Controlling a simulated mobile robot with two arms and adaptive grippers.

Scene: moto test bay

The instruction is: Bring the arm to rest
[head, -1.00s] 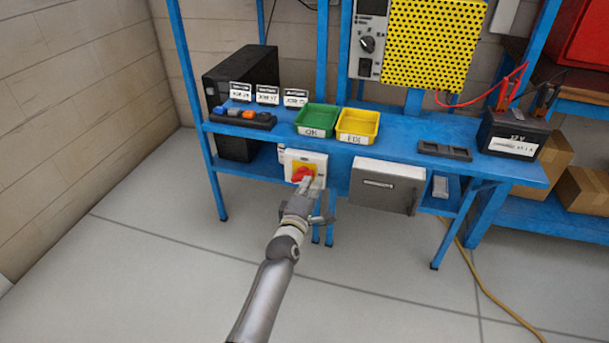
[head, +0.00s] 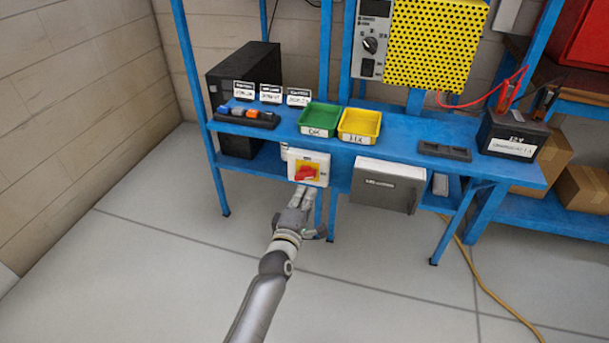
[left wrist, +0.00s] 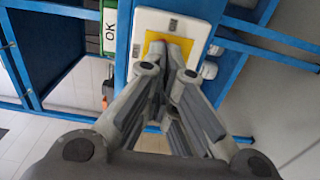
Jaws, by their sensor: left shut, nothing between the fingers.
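My left arm reaches up from the bottom of the head view. Its gripper (head: 302,198) is shut and empty, just below and in front of the red rotary switch (head: 306,174). The switch sits on a yellow plate in a white box (head: 322,160) on the front of the blue bench. In the left wrist view the shut fingers (left wrist: 168,52) cover the red knob, and the white box (left wrist: 205,22) shows around them. Whether the fingertips touch the box cannot be told. My right gripper is not in view.
The blue bench (head: 400,137) carries a green tray (head: 319,119), a yellow tray (head: 361,122), a black battery (head: 512,135) and small labelled cards. A grey drawer box (head: 388,185) hangs right of the switch. The floor (head: 150,270) at left is clear.

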